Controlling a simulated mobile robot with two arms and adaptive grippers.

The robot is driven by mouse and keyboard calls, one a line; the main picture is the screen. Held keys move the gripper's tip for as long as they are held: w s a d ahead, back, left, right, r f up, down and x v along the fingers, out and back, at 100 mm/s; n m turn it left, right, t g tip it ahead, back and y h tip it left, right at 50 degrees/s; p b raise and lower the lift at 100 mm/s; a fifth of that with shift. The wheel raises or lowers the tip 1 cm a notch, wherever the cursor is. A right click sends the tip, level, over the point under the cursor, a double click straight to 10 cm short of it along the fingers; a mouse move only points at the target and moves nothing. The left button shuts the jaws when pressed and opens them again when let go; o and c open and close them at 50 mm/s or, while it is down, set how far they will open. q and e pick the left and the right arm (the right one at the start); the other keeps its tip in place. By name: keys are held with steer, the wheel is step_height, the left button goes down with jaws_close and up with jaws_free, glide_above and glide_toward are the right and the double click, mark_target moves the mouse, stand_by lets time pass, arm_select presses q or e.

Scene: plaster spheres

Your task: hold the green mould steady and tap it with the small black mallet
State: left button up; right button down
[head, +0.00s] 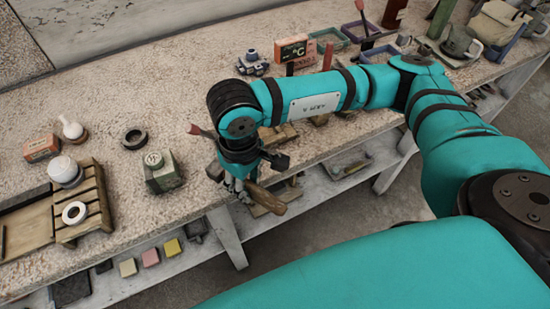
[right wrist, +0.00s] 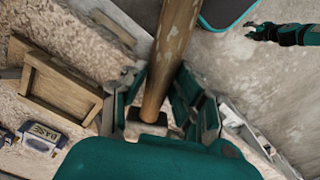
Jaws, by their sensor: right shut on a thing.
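The green mould (head: 163,178) is a small upright block with a pale round top, standing near the front edge of the bench in the head view. My right gripper (head: 238,188) points down to its right, apart from it, at the bench's front edge. It is shut on the mallet, whose brown wooden handle (head: 268,200) sticks out toward the lower right. In the right wrist view the handle (right wrist: 172,55) runs between my fingers, with a dark block (right wrist: 148,124) at its near end. My left gripper (right wrist: 262,32) shows small at the top right there, over the floor; its jaws are unclear.
A wooden slatted stand (head: 92,205) with white pieces is at the left. A dark ring (head: 134,139) lies behind the mould. Small boxes and tools line the back right. A lower shelf (head: 165,275) holds coloured blocks. Bare bench lies around the mould.

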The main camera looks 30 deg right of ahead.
steer(key=s+a+f+n+p, duration=0.25)
steer(key=a+n+p, duration=0.45)
steer(key=n, duration=0.5)
steer(key=shift+w+f, duration=0.2)
steer(key=shift+w, duration=0.7)
steer(key=shift+w+f, duration=0.15)
steer(key=shift+w, duration=0.75)
steer(key=shift+w+f, duration=0.2)
steer(key=shift+w, duration=0.7)
